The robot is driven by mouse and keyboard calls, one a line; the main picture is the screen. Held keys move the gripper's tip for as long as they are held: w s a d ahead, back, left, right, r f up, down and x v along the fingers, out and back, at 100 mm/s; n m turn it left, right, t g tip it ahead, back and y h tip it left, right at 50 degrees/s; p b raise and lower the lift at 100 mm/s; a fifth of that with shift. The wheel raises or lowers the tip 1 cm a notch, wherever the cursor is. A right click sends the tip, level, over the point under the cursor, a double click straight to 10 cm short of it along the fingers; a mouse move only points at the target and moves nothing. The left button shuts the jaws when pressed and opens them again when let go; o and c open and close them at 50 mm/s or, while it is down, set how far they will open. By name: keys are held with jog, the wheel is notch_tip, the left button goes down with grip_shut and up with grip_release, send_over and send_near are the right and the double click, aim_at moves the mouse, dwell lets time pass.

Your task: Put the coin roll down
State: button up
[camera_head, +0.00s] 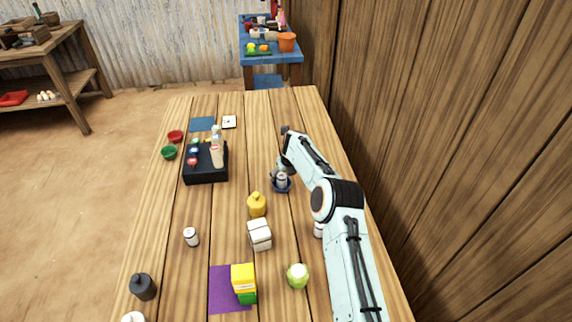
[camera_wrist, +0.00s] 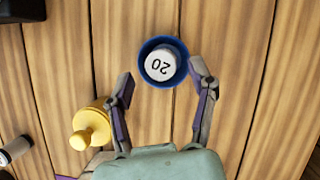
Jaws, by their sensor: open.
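The coin roll, seen as a white round top marked "20" (camera_wrist: 161,66), stands upright in a small blue dish (camera_wrist: 143,52) in the wrist view. In the head view the roll (camera_head: 282,181) and the dish (camera_head: 281,189) are partly hidden by my gripper (camera_head: 280,172). My gripper (camera_wrist: 163,84) is open, with one finger on each side, below the dish's middle in the wrist view. Its fingers appear apart from the roll; whether they touch the dish rim I cannot tell.
A yellow knobbed piece (camera_wrist: 92,127) stands to the left of my gripper. A black tray with bottles (camera_head: 205,177) is farther left. White blocks (camera_head: 259,235), a green apple-like thing (camera_head: 297,276) and yellow-green blocks (camera_head: 243,281) stand nearer. A wooden wall rises at right.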

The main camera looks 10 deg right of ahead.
jog(key=s+a+r+n, duration=0.1)
jog(key=s+r+n, duration=0.9)
jog(key=r, duration=0.6)
jog(key=s+r+n+g+h, duration=0.1)
jog(key=s+r+n, duration=0.1)
jog(key=s+n, duration=0.3)
jog(key=s+r+n+g, duration=0.1)
jog(key=s+r+n, duration=0.2)
jog(key=s, duration=0.5)
jog(key=s+d+f+n+g, duration=0.1)
jog(key=s+n+g, duration=0.1)
jog(key=s+n, duration=1.4)
jog(key=s, duration=0.9)
jog(key=shift+s+f+y, duration=0.2)
jog(key=shift+y, duration=0.1)
